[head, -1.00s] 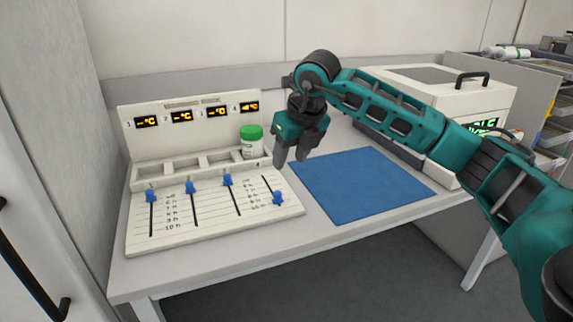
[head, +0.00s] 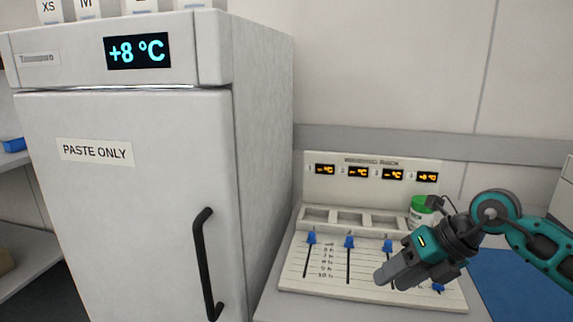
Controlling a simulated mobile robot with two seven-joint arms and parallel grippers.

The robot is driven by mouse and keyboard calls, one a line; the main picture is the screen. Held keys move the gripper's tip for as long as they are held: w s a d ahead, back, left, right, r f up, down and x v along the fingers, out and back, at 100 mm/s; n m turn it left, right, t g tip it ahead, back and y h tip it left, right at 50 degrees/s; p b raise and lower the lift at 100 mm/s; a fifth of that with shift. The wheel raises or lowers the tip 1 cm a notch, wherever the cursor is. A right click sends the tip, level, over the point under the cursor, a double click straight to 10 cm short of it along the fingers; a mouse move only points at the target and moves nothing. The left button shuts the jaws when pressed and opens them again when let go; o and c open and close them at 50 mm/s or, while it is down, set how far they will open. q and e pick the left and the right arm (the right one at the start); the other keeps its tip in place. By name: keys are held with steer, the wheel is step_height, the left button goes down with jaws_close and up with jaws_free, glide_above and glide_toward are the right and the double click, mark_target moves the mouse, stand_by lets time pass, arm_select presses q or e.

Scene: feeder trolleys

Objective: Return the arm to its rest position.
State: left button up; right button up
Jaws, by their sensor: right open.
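My right gripper (head: 388,277) is in front of the white slider panel (head: 340,285), at its right part. Its jaws are open and empty, pointing down and left. The teal right arm (head: 540,245) comes in from the right edge. A white jar with a green lid (head: 420,207) stands upright in the rightmost slot of the panel, behind the gripper and partly hidden by it. My left gripper is not in view.
A tall white fridge (head: 110,220) marked PASTE ONLY, reading +8 °C, stands left with a black handle (head: 205,265). Blue slider knobs (head: 349,242) sit on the panel, one low behind the gripper. A blue mat (head: 505,285) lies right, partly covered by the arm.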

steer(key=s+a+r+m+t+y+p, duration=0.1)
steer(key=s+a+r+m+y+p, duration=0.15)
steer(key=a+y, duration=0.4)
steer(key=s+a+r+m+t+y+p, duration=0.1)
steer(key=s+a+r+m+y, duration=0.15)
steer(key=a+y, duration=0.4)
steer(key=s+d+f+m+t+h+p, duration=0.15)
steer(key=d+f+m+t+h, duration=0.45)
steer(key=m, duration=0.6)
steer(key=s+d+f+m+t+h+p, duration=0.15)
steer(key=f+m+t+h, duration=0.35)
steer(key=m+h, duration=0.5)
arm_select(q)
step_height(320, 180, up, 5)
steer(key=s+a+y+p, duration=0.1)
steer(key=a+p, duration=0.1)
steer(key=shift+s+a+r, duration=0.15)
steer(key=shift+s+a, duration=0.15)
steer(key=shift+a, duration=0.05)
arm_select(e)
steer(key=s+d+f+m+g, duration=0.1)
steer(key=s+f+m+g, duration=0.1)
steer(key=s+f+m, duration=0.2)
steer(key=s+d+f+m+g+h, duration=0.1)
steer(key=s+f+m+g, duration=0.2)
steer(key=s+f, duration=0.3)
steer(key=shift+s+d+f+m, duration=0.2)
steer(key=shift+d+f+m, duration=0.15)
steer(key=shift+m, duration=0.15)
